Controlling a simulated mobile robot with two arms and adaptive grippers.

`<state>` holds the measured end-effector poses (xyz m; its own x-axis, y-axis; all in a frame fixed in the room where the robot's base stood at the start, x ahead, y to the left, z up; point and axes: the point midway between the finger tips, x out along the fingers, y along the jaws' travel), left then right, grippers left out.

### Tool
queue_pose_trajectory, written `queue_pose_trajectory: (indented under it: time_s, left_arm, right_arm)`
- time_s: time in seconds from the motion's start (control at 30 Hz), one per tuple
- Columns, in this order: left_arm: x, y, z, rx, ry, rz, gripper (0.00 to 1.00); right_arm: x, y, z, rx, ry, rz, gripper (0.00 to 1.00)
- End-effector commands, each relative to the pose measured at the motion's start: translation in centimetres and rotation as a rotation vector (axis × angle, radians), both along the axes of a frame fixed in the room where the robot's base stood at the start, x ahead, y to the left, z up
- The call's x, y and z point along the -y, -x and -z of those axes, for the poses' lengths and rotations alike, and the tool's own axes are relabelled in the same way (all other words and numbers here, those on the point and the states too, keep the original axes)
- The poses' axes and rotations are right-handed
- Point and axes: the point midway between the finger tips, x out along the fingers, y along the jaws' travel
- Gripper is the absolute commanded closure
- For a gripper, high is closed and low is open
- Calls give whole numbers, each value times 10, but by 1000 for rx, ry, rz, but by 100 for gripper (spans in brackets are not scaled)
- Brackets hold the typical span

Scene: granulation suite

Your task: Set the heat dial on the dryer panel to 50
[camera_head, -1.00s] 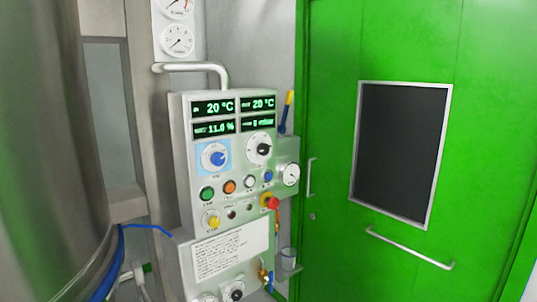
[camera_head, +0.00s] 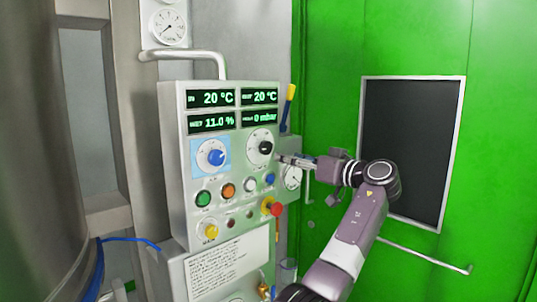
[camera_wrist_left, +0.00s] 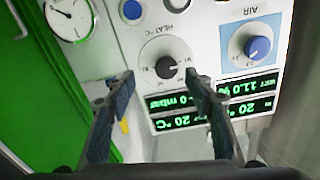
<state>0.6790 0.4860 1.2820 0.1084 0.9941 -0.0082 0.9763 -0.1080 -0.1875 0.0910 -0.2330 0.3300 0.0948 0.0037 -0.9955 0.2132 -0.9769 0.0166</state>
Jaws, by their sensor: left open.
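The dryer panel (camera_head: 172,160) is a pale box with displays, dials and buttons. Its heat dial (camera_head: 265,147), a black knob on a white scale disc, is at the upper right below the displays. In the left wrist view the panel appears upside down, with the heat dial (camera_wrist_left: 166,68) labelled HEAT °C; its exact setting is too small to read. My left gripper (camera_head: 281,158) is just right of the heat dial in the head view. In the left wrist view its open fingers (camera_wrist_left: 160,78) frame the knob from either side, with nothing between them; contact cannot be told.
A blue air dial (camera_head: 213,157) sits left of the heat dial. Below are several coloured buttons, including a green one (camera_head: 203,199), and a red knob (camera_head: 275,209). A round gauge (camera_head: 293,177) is close under my gripper. A green door (camera_head: 330,60) stands right.

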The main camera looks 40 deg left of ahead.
Motion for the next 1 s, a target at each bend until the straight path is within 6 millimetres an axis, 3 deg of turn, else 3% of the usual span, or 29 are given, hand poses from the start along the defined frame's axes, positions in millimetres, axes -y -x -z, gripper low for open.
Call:
queue_pose_trajectory:
  time_s: [0.13,0.6,0.97,1.0]
  left_arm:
    - [-6,9,-15,36,-2,-28,51]
    - [-72,3,-14,31,-3,-27,51]
    - [-78,2,-12,31,-3,-23,51]
    - [-78,2,-12,31,-3,-23,54]
  right_arm:
    - [0,1,-1,-1,0,0,51]
    - [5,2,-23,-3,6,-1,51]
    - [4,2,-23,-4,5,-1,51]
    - [4,2,-23,-4,5,-1,51]
